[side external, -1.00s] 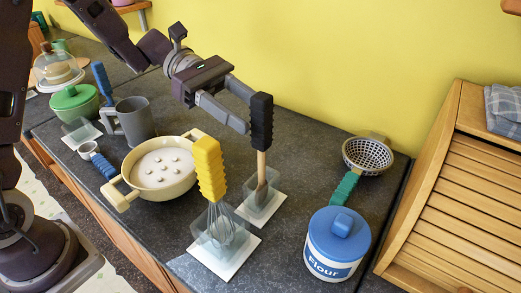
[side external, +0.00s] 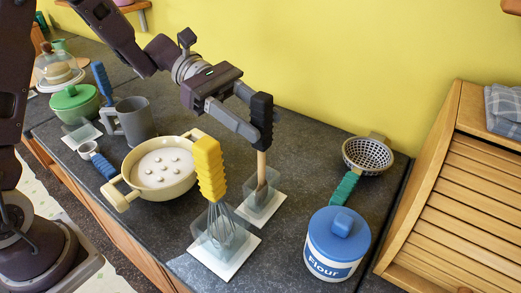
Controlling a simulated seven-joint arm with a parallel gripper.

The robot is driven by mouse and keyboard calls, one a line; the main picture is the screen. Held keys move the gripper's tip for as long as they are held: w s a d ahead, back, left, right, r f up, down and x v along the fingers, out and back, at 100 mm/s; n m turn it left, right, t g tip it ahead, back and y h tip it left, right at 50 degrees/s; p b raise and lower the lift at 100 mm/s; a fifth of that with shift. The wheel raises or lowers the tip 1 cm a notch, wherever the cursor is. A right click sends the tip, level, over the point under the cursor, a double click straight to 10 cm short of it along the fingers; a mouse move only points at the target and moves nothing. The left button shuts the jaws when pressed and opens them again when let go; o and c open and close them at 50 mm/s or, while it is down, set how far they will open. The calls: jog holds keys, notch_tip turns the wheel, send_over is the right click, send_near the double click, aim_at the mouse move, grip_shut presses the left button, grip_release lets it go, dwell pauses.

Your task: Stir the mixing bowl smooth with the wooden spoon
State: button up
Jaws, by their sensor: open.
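The wooden spoon (side external: 261,168) stands upright with its black ribbed grip (side external: 262,118) on top and its head down in a clear holder on a white base (side external: 270,208). My gripper (side external: 262,130) is open, with its fingers at the black grip, one on the near side and the other partly hidden behind it. The cream mixing bowl (side external: 187,183) stands to the left of the spoon. It holds a pale mixture (side external: 161,165) with several small white lumps on top.
A whisk with a yellow grip (side external: 209,170) stands in its holder between bowl and spoon, nearer the front. A flour canister (side external: 333,262) and strainer (side external: 367,155) are on the right.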

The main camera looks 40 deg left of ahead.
aim_at(256, 93)
grip_shut()
jog(key=shift+r, duration=1)
jog(key=shift+r, duration=2.6)
